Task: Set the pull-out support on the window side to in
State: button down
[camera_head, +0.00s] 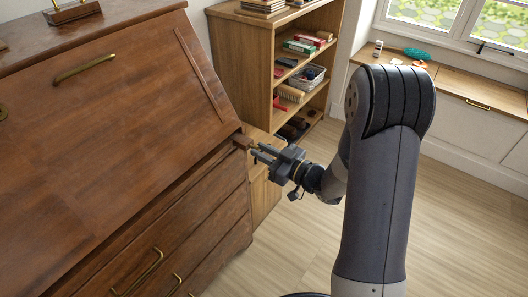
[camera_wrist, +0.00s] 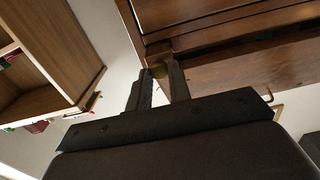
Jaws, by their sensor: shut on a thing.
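The pull-out support (camera_head: 241,140) is a small brown wooden bar at the right end of the brown slant-front desk (camera_head: 110,130), on the side toward the window. Its end sticks out a little past the desk front. My gripper (camera_head: 255,150) is at that end, with its fingers pointing at the desk. In the wrist view my gripper (camera_wrist: 160,78) is shut on the support's small brass knob (camera_wrist: 158,70), one finger on each side. The fingers hide part of the knob. The slanted lid above is closed.
Brass handles (camera_head: 85,69) stick out from the lid and from the drawers below. A wooden bookshelf (camera_head: 258,60) with books and a basket (camera_head: 306,77) stands behind, to the right of the desk. A window bench (camera_head: 455,85) lies beyond. The light wood floor (camera_head: 275,245) in front is clear.

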aim_at(252, 145)
jog(key=x, duration=0.4)
jog(key=shift+w+a+r, duration=0.1)
jog(key=shift+w+a, duration=0.05)
jog(key=shift+w, duration=0.05)
jog(key=c, duration=1.3)
grip_release()
jog(key=shift+a, duration=0.15)
jog(key=v, duration=1)
jog(key=shift+s+d, duration=0.2)
jog(key=shift+d, duration=0.15)
